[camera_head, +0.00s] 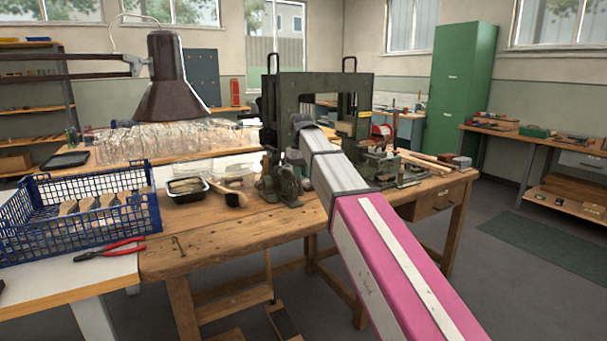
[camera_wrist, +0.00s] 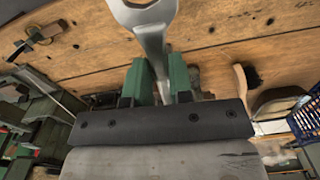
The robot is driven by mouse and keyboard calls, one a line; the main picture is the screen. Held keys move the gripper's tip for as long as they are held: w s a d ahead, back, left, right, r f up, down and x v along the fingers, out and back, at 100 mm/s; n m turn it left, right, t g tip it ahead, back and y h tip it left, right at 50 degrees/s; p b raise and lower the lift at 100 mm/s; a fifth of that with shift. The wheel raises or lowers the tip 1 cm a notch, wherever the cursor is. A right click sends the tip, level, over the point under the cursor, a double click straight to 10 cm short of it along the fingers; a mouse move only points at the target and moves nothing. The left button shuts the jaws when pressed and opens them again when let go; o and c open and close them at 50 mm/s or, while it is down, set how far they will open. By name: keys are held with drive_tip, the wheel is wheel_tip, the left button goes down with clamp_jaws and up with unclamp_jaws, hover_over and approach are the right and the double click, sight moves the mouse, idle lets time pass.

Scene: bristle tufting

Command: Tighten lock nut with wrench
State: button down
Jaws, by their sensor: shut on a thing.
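In the wrist view, a grey metal wrench (camera_wrist: 151,38) stands out from between the two green fingers of my gripper (camera_wrist: 160,80), which is shut on it. The wrench's wide head is cut off by the top edge of that view, over the wooden bench top. In the head view, my arm reaches to the green-grey machine (camera_head: 350,82) on the bench and hides my gripper and the wrench. I cannot make out the lock nut in either view.
Red pliers (camera_head: 108,250) lie at the front left. A lamp (camera_head: 168,80) hangs above. Bare wood shows at the bench's front.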

drive_tip(key=shift+s+a+m, duration=0.3)
drive_tip(key=shift+a+m, duration=0.35)
drive_tip(key=shift+a, duration=0.05)
drive_tip(key=shift+s+a+m, duration=0.3)
drive_tip(key=shift+a+m, duration=0.35)
drive_tip(key=shift+a, duration=0.05)
drive_tip(key=shift+s+a+m, duration=0.15)
drive_tip(key=shift+a+m, duration=0.45)
drive_tip(key=shift+a, duration=0.2)
drive_tip(key=shift+s+a+m, duration=0.1)
drive_tip(key=shift+a+m, duration=0.45)
drive_tip(key=shift+m, duration=0.05)
drive_tip(key=shift+a, duration=0.1)
drive_tip(key=shift+a+m, duration=0.6)
drive_tip(key=shift+d, duration=0.1)
drive_tip(key=shift+d+n, duration=0.7)
